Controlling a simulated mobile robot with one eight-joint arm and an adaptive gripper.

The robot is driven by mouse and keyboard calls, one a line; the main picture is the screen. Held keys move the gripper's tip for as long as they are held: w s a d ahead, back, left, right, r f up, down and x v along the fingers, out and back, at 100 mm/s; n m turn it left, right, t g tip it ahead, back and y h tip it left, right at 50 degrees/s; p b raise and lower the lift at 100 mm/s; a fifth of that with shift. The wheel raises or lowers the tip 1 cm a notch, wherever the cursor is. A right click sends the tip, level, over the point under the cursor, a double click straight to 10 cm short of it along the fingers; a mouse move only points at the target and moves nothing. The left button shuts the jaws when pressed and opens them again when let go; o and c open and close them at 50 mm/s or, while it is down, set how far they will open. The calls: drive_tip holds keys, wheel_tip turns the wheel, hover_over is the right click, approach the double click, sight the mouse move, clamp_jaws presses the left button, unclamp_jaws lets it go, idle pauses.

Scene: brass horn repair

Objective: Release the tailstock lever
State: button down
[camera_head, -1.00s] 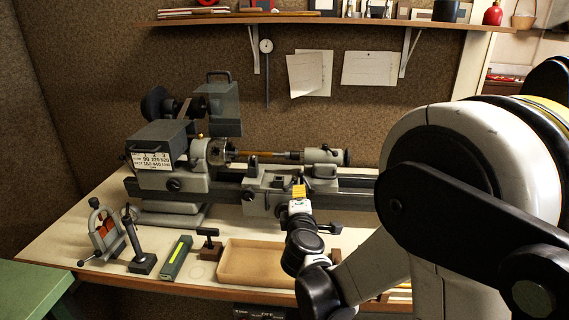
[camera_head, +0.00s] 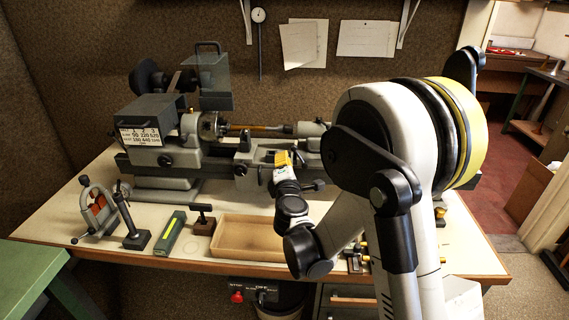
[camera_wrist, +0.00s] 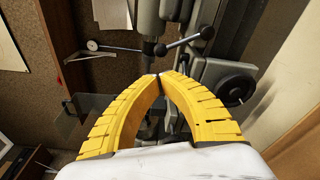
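The grey tailstock (camera_head: 312,129) sits at the right end of the lathe in the head view, partly behind my arm. My gripper (camera_head: 283,158) is in front of and below it, at the cross-slide. In the wrist view, the yellow fingers of my gripper (camera_wrist: 163,76) curve inward and their tips meet, with nothing visible held. A dark lever with round knobs (camera_wrist: 183,43) lies just beyond the tips, apparently not gripped. I cannot tell for sure that it is the tailstock lever. The tailstock lever cannot be made out in the head view.
A black handwheel (camera_wrist: 228,80) is close on the right in the wrist view. In the head view, the chuck (camera_head: 208,125) is left of the tailstock. An empty wooden tray (camera_head: 250,238) and a green-grey block (camera_head: 170,233) lie on the bench front. A dial gauge (camera_head: 259,15) hangs behind.

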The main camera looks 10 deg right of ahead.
sight(299, 155)
drive_tip(key=w, duration=0.3)
drive_tip(key=w+d+b, duration=0.1)
drive_tip(key=w, duration=0.2)
drive_tip(key=shift+d+f, duration=0.1)
drive_tip(key=shift+f, duration=0.05)
drive_tip(key=shift+s, duration=0.1)
